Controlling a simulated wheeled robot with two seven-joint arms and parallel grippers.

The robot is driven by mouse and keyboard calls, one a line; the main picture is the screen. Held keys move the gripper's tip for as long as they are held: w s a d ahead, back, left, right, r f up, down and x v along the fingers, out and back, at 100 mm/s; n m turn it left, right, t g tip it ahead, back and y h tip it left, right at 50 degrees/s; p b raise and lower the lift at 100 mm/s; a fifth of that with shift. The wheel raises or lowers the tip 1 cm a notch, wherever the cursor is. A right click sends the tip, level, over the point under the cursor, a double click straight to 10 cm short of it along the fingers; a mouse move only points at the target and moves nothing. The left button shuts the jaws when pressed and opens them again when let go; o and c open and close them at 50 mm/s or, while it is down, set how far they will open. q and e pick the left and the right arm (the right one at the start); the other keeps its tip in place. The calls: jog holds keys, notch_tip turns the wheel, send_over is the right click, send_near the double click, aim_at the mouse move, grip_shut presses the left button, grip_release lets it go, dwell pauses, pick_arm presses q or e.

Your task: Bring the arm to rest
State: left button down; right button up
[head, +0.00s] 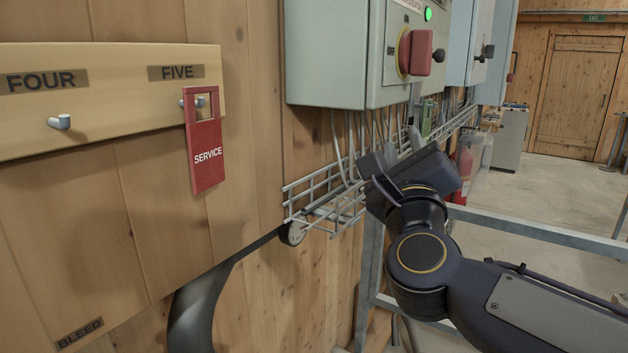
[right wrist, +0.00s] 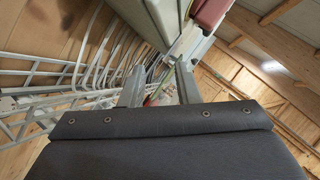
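My right arm comes in from the lower right in the head view. Its gripper (head: 391,150) points away toward the cable basket below the grey-green control box. In the right wrist view the two grey fingers of this gripper (right wrist: 160,84) stand apart with nothing held between them. The box and its cables lie beyond the fingers; whether a fingertip touches anything cannot be told. My left gripper is not in view.
A control box (head: 330,50) with a red rotary switch (head: 416,53) hangs above the wire cable basket (head: 325,200). A red SERVICE tag (head: 206,157) hangs on peg FIVE of the wooden board (head: 110,110). A metal rail (head: 540,232) runs behind my arm. Open floor lies to the right.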

jog(key=s+d+f+n+g+y, duration=0.2)
jog(key=s+f+n+g, duration=0.3)
jog(key=s+f+n, duration=0.3)
jog(key=s+d+f+n+g+y+p, duration=0.1)
jog(key=s+d+f+n+g+y, duration=0.1)
jog(key=s+f+n+g, duration=0.3)
jog(key=s+d+f+n+g+y+p, duration=0.1)
jog(key=s+f+n+g, duration=0.5)
jog(key=s+f+n, duration=0.6)
notch_tip(320, 180, down, 11)
jog(key=d+n+y, duration=0.1)
jog(key=d+n, duration=0.1)
jog(key=shift+s+d, duration=0.35)
jog(key=shift+d, duration=0.05)
